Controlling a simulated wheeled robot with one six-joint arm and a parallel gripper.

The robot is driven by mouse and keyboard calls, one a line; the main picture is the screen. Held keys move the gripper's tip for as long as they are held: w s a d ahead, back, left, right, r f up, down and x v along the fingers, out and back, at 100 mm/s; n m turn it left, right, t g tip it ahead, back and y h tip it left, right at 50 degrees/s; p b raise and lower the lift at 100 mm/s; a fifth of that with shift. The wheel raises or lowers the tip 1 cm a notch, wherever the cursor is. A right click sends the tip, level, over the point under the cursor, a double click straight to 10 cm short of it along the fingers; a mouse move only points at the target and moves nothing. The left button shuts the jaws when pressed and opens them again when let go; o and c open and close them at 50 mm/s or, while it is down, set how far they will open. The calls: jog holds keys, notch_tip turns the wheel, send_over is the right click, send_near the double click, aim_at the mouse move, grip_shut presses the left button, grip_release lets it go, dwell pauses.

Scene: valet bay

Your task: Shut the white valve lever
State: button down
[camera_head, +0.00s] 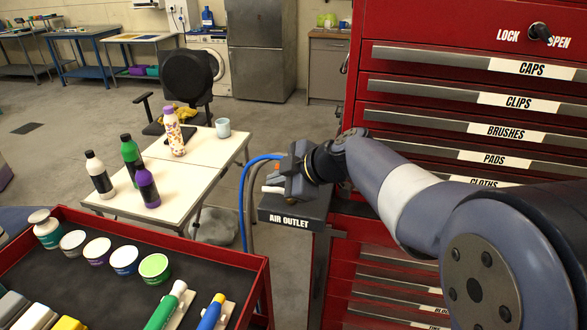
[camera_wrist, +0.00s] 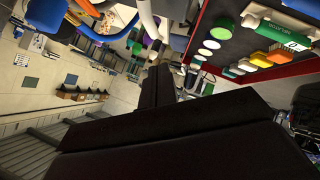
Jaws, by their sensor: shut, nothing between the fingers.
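The white valve lever (camera_head: 272,189) shows as a short, light bar at the left side of the grey box labelled AIR OUTLET (camera_head: 290,222). My gripper (camera_head: 287,183) is over that box, right beside the lever, and hides part of the valve. I cannot tell whether they touch. In the wrist view my gripper (camera_wrist: 158,78) shows as dark fingers, shut and empty. A white curved piece there, probably the lever (camera_wrist: 148,18), is at the top edge beyond the fingertips, partly cut off.
A blue hose (camera_head: 243,195) hangs left of the box. The red drawer cabinet (camera_head: 354,90) stands close on the right. A red tray cart (camera_head: 262,270) with tubs and bottles is at the lower left. A white table (camera_head: 205,150) with bottles stands behind.

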aim_at(271, 189)
jog(key=shift+w+f+p, duration=0.15)
jog(key=shift+w+f, duration=0.5)
jog(key=shift+f, duration=0.3)
jog(key=shift+w+f+p, duration=0.15)
jog(key=shift+w+f, duration=0.45)
jog(key=shift+f, duration=0.35)
jog(key=b, duration=0.2)
jog(key=f+b, duration=0.1)
jog(key=b, duration=0.1)
jog(key=shift+w, duration=0.25)
jog(key=shift+f+b, duration=0.1)
jog(key=shift+b, duration=0.45)
jog(key=shift+w+b, duration=0.1)
jog(key=shift+b, duration=0.85)
